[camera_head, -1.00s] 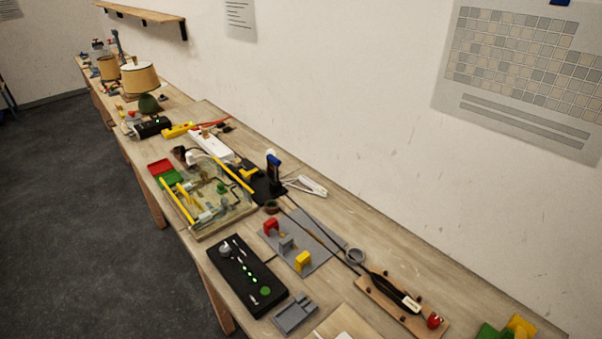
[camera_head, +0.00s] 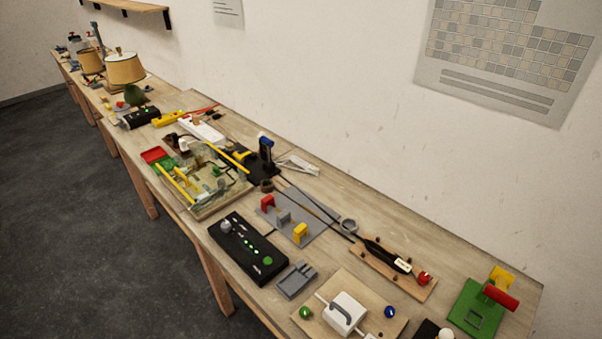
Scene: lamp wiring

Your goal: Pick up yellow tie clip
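A small yellow arch-shaped clip (camera_head: 301,233), which looks like the yellow tie clip, stands on a flat grey plate (camera_head: 314,226) near the middle of the bench. It is the nearest in a row with a grey clip (camera_head: 284,216) and a red clip (camera_head: 267,203) on the same plate. All three appear upright. Neither of my grippers is in view.
A black control box (camera_head: 246,247) with green lights lies left of the plate, and a grey holder (camera_head: 297,281) in front. A black tool on a wooden board (camera_head: 408,278) lies to the right. A white block on a wooden base (camera_head: 381,309) and a green fixture (camera_head: 468,303) stand nearer.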

